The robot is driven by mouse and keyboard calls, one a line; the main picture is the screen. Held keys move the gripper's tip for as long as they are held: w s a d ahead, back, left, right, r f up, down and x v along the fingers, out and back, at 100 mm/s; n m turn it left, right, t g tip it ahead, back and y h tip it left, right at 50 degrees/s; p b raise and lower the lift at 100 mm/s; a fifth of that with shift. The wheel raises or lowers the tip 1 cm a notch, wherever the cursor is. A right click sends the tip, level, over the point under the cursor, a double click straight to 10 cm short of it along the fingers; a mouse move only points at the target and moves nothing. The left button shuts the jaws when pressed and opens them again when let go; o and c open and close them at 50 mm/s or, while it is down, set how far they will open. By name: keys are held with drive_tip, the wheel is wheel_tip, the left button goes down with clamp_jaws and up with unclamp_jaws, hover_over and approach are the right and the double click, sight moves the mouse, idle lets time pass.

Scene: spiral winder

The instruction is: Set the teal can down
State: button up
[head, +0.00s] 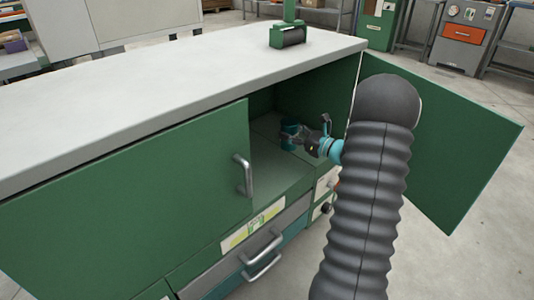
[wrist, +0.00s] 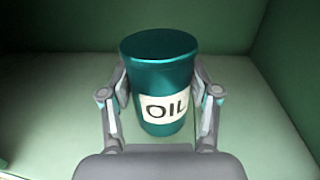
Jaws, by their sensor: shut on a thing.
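The teal can (wrist: 160,75) stands upright between my gripper's fingers in the wrist view, with a white label reading "OIL" on its front. My gripper (wrist: 162,92) is shut on the can, one finger on each side. In the head view, the can (head: 289,133) is inside the open green cabinet, and my gripper (head: 296,137) reaches in from the right. The can's base appears at or very near the cabinet's pale green floor (wrist: 60,130); I cannot tell whether it touches.
The cabinet's right door (head: 450,140) stands wide open, to the right of my arm. The left door (head: 130,200) covers the left part. Green walls enclose the can at the back and right. Free floor lies around it. A green device (head: 290,35) stands on the countertop (head: 150,85).

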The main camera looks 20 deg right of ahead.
drive_tip(key=shift+w+a+f, duration=0.3)
drive_tip(key=shift+a+f, duration=0.55)
drive_tip(key=shift+f, duration=0.35)
drive_tip(key=shift+w+a+f, duration=0.35)
drive_tip(key=shift+a+f, duration=0.5)
drive_tip(key=shift+f, duration=0.35)
drive_tip(key=shift+w+a+f, duration=0.3)
drive_tip(key=shift+a+f, duration=0.55)
drive_tip(key=shift+f, duration=0.35)
drive_tip(key=shift+f, duration=0.1)
drive_tip(key=shift+f+b, duration=0.15)
drive_tip(key=shift+b, duration=0.2)
drive_tip(key=o, duration=1.4)
drive_tip(key=shift+c, duration=0.2)
drive_tip(key=shift+s+d+r, duration=0.1)
drive_tip(key=shift+s+r, duration=0.1)
drive_tip(key=v, duration=1.1)
drive_tip(key=shift+s, duration=0.3)
